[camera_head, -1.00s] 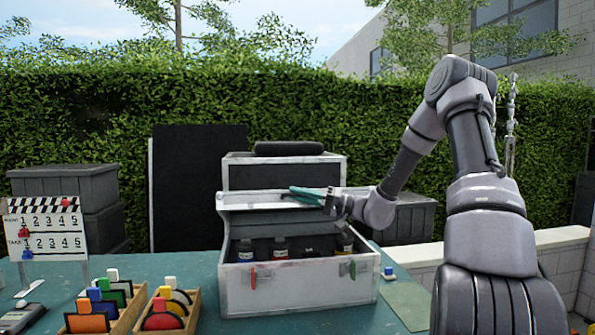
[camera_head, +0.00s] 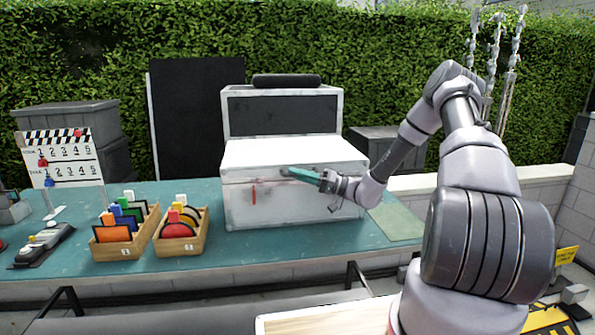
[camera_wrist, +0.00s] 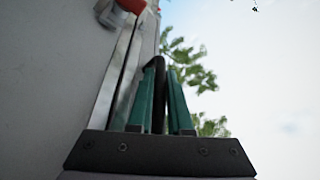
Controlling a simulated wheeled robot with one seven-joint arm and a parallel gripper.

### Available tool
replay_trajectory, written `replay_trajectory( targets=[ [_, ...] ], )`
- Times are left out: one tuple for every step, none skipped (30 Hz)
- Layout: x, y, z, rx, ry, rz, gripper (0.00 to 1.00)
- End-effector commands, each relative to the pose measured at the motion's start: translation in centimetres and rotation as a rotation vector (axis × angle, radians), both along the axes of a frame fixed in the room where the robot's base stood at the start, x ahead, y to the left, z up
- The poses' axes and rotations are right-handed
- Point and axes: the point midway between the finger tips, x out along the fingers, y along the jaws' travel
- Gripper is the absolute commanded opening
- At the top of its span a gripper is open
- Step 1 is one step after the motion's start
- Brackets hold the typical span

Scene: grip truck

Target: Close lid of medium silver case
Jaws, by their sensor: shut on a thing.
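The silver case (camera_head: 290,210) stands on the teal table. Its pale lid (camera_head: 285,151) lies down over the box, and the inside is hidden. I cannot tell whether the lid is fully flush. A red latch (camera_head: 254,194) hangs on the left of the front wall. My gripper (camera_head: 290,174) is at the lid's front edge, reaching in from the right. In the wrist view, its teal fingers (camera_wrist: 163,72) are shut on a dark curved handle (camera_wrist: 164,100). Part of the case and a red latch piece show to the left there.
A larger silver case with a dark front (camera_head: 282,116) stands behind. Two wooden trays (camera_head: 128,247) (camera_head: 192,243) of coloured pieces, a clapperboard (camera_head: 60,165) and a grey device (camera_head: 45,243) are at left. A green sheet (camera_head: 395,222) lies right of the case.

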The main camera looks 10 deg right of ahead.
Motion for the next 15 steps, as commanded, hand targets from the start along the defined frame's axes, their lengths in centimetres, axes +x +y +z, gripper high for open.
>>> replay_trajectory(
  targets=[
    [-0.28, -0.06, -0.71, -0.010, 0.008, 0.003, 0.00],
    [-0.29, -0.06, -0.75, -0.011, 0.008, 0.002, 0.00],
    [-0.32, -0.06, -0.81, -0.011, 0.008, 0.003, 0.00],
    [-0.34, -0.07, -0.84, -0.012, 0.010, 0.003, 0.00],
    [-0.35, -0.07, -0.88, -0.012, 0.010, 0.004, 0.00],
    [-0.37, -0.07, -0.91, -0.013, 0.010, 0.003, 0.00],
    [-0.38, -0.08, -0.95, -0.014, 0.011, 0.004, 0.00],
    [-0.39, -0.08, -0.98, -0.014, 0.011, 0.004, 0.00],
    [-0.40, -0.08, -1.01, -0.015, 0.012, 0.003, 0.00],
    [-0.41, -0.08, -1.03, -0.015, 0.012, 0.004, 0.25],
    [-0.41, -0.08, -1.01, -0.014, 0.011, 0.004, 0.30],
    [-0.39, -0.07, -0.98, -0.014, 0.011, 0.004, 0.30],
    [-0.37, -0.07, -0.94, -0.013, 0.011, 0.003, 0.30],
    [-0.35, -0.07, -0.89, -0.013, 0.010, 0.003, 0.30],
    [-0.32, -0.07, -0.83, -0.012, 0.010, 0.003, 0.30]
  ],
)
